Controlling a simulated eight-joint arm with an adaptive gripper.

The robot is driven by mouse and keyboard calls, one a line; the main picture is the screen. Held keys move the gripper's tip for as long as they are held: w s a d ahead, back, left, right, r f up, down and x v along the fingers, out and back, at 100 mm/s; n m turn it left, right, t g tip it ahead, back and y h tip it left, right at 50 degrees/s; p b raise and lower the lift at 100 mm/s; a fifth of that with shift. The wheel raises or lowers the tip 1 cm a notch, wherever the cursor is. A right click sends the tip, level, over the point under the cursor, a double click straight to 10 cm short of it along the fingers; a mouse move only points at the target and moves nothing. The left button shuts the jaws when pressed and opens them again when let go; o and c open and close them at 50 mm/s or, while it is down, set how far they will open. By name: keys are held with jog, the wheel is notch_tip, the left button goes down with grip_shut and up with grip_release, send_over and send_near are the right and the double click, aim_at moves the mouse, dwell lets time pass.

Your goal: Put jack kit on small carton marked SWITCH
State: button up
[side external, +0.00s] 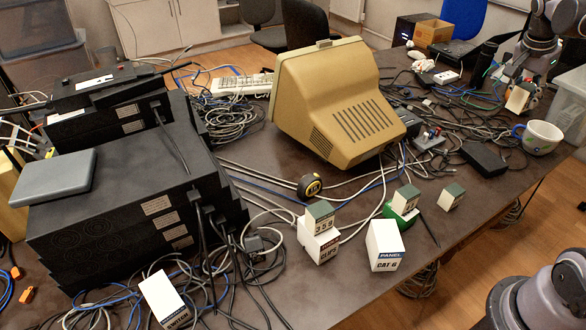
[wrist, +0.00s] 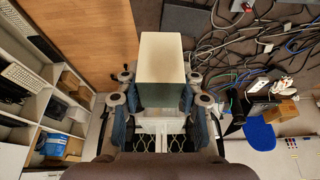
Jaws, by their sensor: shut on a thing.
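My gripper (side external: 522,84) is at the far right of the side view, above the cable-strewn far part of the table. It is shut on a small pale box with a dark green side (side external: 517,100), which fills the middle of the wrist view (wrist: 161,58) between the fingers. No label on it is readable, so I cannot confirm from print that it is the jack kit. The small white carton marked SWITCH (side external: 163,297) stands tilted-looking at the front left of the table, far from my gripper, with its top bare.
A CLIPS carton (side external: 318,244) bears a small green-topped box (side external: 320,215). Nearby are a PANEL carton (side external: 384,243), a green block with a box on it (side external: 402,215) and a small box (side external: 452,197). A beige monitor (side external: 335,95), black equipment stack (side external: 130,200), mug (side external: 538,138) and cables crowd the table.

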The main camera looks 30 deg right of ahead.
jog(key=w+a+r+n+t+y, duration=0.15)
jog(key=w+a+n, duration=0.45)
jog(key=w+a, duration=0.7)
jog(key=w+a+n+t+y, duration=0.1)
jog(key=w+a+n+t, duration=0.2)
jog(key=w+a+n, duration=0.7)
jog(key=w+a+n+y, duration=0.1)
jog(key=w+a, duration=0.1)
jog(key=a, duration=0.8)
jog(key=w+a+n+y, duration=0.1)
jog(key=w+a, duration=0.1)
jog(key=a, duration=0.8)
jog(key=n+g+y, duration=0.3)
jog(key=n+y, duration=0.1)
jog(key=n, duration=1)
send_over(151, 294)
jog(key=d, duration=0.2)
notch_tip(151, 294, down, 12)
jog(key=shift+t, duration=0.35)
jog(key=f, duration=1)
jog(key=shift+s+a+f, duration=0.1)
jog(key=shift+s+f, duration=0.05)
jog(key=shift+s, duration=0.25)
jog(key=shift+f, duration=0.1)
